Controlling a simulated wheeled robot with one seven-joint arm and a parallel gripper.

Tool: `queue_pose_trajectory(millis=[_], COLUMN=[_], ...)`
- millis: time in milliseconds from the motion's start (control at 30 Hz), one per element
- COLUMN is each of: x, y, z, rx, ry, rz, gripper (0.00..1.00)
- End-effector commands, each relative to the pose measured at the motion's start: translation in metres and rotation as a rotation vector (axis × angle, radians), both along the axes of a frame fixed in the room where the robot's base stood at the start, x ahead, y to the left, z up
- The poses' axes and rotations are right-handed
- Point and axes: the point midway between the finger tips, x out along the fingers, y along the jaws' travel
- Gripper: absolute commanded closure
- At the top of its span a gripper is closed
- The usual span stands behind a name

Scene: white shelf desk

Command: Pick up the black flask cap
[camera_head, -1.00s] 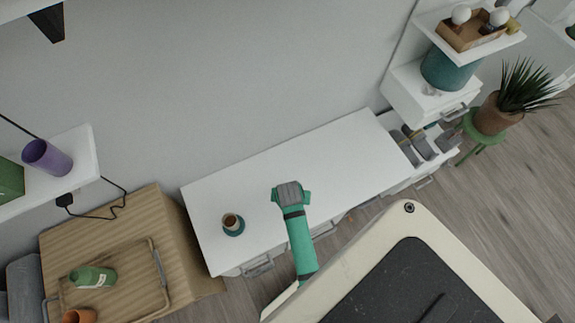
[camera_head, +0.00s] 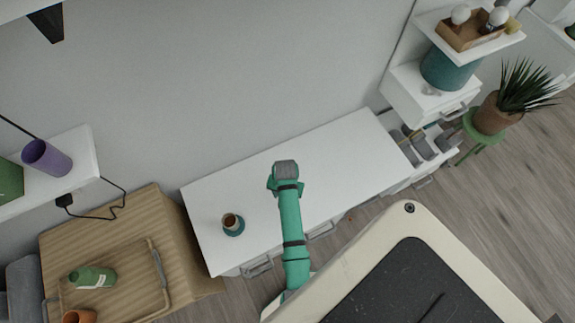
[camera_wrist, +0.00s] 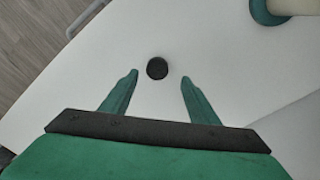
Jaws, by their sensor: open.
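The black flask cap (camera_wrist: 157,68) is a small dark disc on the white desk top (camera_wrist: 215,50), seen in the wrist view. It lies just beyond and between the two green fingertips of my gripper (camera_wrist: 159,74). My gripper is open, with nothing between the fingers. In the head view my gripper (camera_head: 285,170) is over the middle of the white desk, and the cap is hidden there.
The desk's right part is clear. A wooden cabinet with a tray (camera_head: 157,275) and green bottle (camera_head: 92,277) stands at left.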

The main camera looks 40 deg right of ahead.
Motion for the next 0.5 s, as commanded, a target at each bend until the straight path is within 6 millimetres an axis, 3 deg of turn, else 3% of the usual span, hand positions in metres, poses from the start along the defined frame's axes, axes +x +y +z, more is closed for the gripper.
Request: queue_pose_trajectory(millis=[300,500], x=[-0.007,-0.007], y=[-0.003,-0.003], z=[-0.041,-0.048], rx=[0.002,0.000], ry=[0.002,0.000], rz=[-0.006,-0.006], gripper=[0.45,0.45])
